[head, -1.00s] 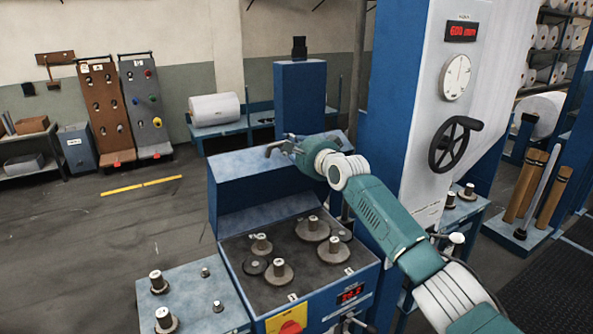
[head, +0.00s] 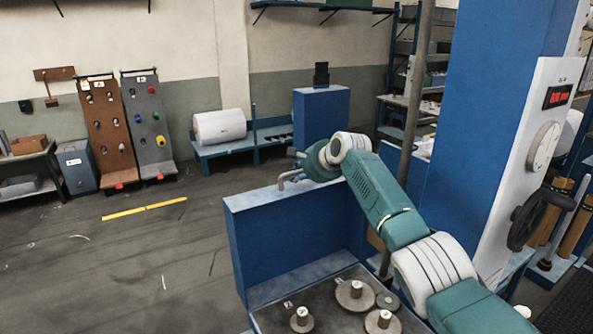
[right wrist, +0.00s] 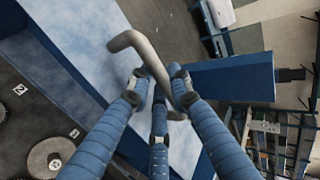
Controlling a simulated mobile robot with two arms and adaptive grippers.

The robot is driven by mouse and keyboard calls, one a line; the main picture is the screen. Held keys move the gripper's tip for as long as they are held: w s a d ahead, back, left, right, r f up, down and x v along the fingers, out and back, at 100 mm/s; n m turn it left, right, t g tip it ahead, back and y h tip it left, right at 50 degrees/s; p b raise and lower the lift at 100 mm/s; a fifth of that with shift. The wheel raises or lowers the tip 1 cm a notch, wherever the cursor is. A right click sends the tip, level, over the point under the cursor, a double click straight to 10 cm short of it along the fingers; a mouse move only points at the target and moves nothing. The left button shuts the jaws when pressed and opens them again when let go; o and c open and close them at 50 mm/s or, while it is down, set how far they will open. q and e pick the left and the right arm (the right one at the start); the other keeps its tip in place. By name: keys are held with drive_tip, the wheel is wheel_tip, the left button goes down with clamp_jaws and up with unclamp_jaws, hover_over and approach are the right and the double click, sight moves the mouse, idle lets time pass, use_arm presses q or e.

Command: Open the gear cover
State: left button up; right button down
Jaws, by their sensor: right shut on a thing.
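The gear cover (head: 287,240) is a blue box-like lid standing raised behind the gear bed (head: 340,278), with its hollow side towards the gears. A bent grey handle (head: 288,180) sticks out at its upper edge. My right gripper (head: 303,166) is at this handle. In the right wrist view, my gripper's blue fingers (right wrist: 157,82) are closed around the grey handle (right wrist: 143,48), beside the pale blue face of the cover (right wrist: 82,35). Several gears (head: 355,295) lie uncovered on the dark bed. My left gripper is not in view.
A blue machine column (head: 475,130) stands right of the cover, close to my right arm, with a handwheel (head: 528,218). Behind is a blue cabinet (head: 321,120) and a bench with a white roll (head: 220,127).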

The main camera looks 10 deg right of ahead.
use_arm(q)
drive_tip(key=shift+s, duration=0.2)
use_arm(e)
drive_tip(key=shift+w+d+r, duration=0.1)
drive_tip(key=shift+r, duration=0.4)
drive_tip(key=c, duration=1.7)
unclamp_jaws()
drive_tip(key=shift+o, duration=0.2)
drive_tip(key=shift+s+d, duration=0.15)
drive_tip(key=shift+s, duration=0.1)
drive_tip(key=shift+s+d+r, duration=0.15)
drive_tip(key=shift+s+r, duration=0.15)
drive_tip(key=shift+s, duration=0.35)
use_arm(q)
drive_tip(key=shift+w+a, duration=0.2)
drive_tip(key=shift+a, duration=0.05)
use_arm(e)
drive_tip(key=v, duration=1)
drive_tip(key=shift+s+d+r, duration=0.15)
drive_tip(key=shift+s, duration=0.05)
